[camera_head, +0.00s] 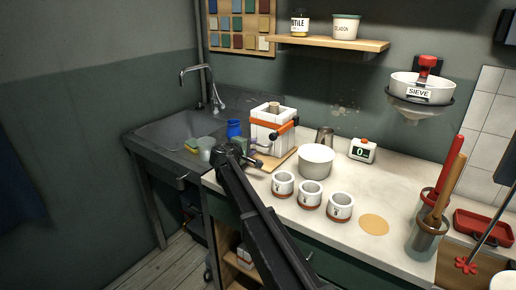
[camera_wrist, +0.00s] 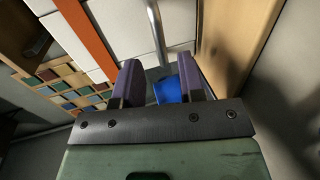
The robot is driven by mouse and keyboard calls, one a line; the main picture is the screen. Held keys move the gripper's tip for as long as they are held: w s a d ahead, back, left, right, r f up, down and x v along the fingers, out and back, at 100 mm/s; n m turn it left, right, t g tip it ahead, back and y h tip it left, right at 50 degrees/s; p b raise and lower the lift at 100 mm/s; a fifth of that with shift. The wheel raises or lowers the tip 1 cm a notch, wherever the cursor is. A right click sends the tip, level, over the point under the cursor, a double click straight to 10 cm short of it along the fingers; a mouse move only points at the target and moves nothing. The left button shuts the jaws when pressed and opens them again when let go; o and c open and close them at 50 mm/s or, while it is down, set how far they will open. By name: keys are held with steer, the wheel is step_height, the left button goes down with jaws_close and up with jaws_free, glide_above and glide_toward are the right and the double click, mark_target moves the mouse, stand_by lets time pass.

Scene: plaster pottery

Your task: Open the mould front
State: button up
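The mould (camera_head: 268,118) is a white block with an orange band and an orange, black-ended lever. It stands upright on a wooden board (camera_head: 279,164) at the back left of the counter. My gripper (camera_head: 256,153) is low in front of the mould, at its left side. In the wrist view, the purple-padded fingers (camera_wrist: 160,66) are apart. A grey metal rod (camera_wrist: 155,32) runs down toward the gap between them; I cannot tell whether they touch it. The mould's white wall and orange band (camera_wrist: 90,36) show at the upper left there.
A blue vase (camera_head: 234,130) stands left of the mould by the sink (camera_head: 172,130). A white bowl (camera_head: 316,160) and three white cups (camera_head: 310,194) stand to its right. A timer (camera_head: 362,150) is behind them. The counter's middle right is mostly clear.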

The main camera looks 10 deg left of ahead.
mark_target(257, 144)
steer(key=x, duration=0.5)
steer(key=shift+w+f+b, duration=0.1)
steer(key=shift+b, duration=0.25)
jaws_close()
